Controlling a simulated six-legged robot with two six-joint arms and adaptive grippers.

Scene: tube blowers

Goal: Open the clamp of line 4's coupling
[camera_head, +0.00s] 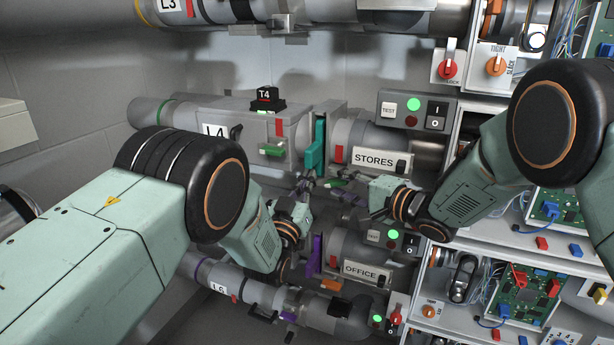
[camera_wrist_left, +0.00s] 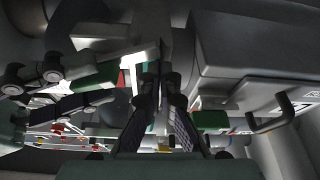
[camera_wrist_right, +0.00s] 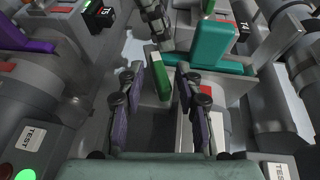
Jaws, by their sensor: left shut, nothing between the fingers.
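Line 4's tube (camera_head: 155,112) carries the L4 label and the black T4 tag (camera_head: 266,98). Its coupling has a teal plate (camera_head: 318,146), which shows at the top of the right wrist view (camera_wrist_right: 213,45). A green clamp handle (camera_head: 336,183) sits below the coupling; in the right wrist view the green handle (camera_wrist_right: 161,78) stands between the spread fingers of my right gripper (camera_wrist_right: 160,85). Contact cannot be told. My left gripper (camera_head: 303,188) is under the coupling; in the left wrist view its fingers (camera_wrist_left: 160,85) are close together and empty.
Another green handle (camera_head: 272,150) is on the L4 housing. The STORES tube (camera_head: 430,148) lies to the right, the OFFICE tube (camera_head: 345,245) and its purple plate (camera_head: 316,256) below. Circuit-board shelves stand at the right. Both grippers share a tight gap between the lines.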

